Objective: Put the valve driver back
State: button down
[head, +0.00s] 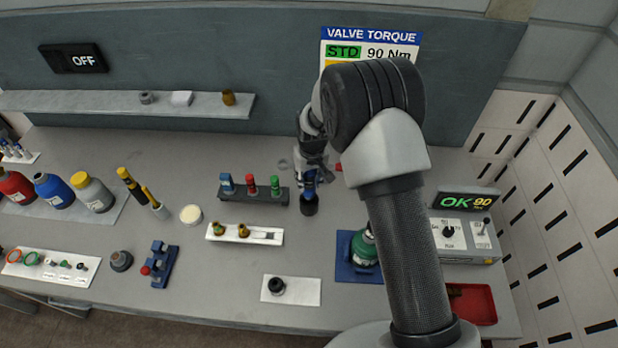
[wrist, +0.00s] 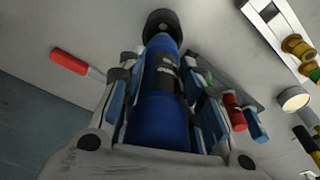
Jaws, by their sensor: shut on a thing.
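My gripper (head: 311,176) is shut on a blue cylindrical tool with a black end, which looks like the valve driver (head: 309,199). It hangs over the middle of the bench, black end down; whether it touches the bench is unclear. In the wrist view the blue body of the valve driver (wrist: 163,100) lies between the two fingers, its black end pointing away. A dark rack (head: 280,197) holding blue, red and green tools stands just left of my gripper. A green cylinder (head: 364,250) with a partly hidden top stands on a blue base (head: 345,268) to the right.
A white tray (head: 274,237) with brass fittings and a white pad (head: 309,291) with a black ring lie in front. A control box (head: 470,246) showing OK 90 and a red tray (head: 474,303) are at right. A red-handled tool (wrist: 69,61) lies beside my gripper.

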aim_at(309, 191)
jog(key=shift+w+f+b, duration=0.1)
jog(key=shift+f+b, duration=2.55)
jog(key=shift+f, duration=0.55)
jog(key=c, duration=1.1)
grip_release()
jog(key=shift+o, duration=0.2)
jog(key=shift+f, duration=0.15)
jog(key=shift+r+p, duration=1.4)
jog(key=shift+r, duration=1.7)
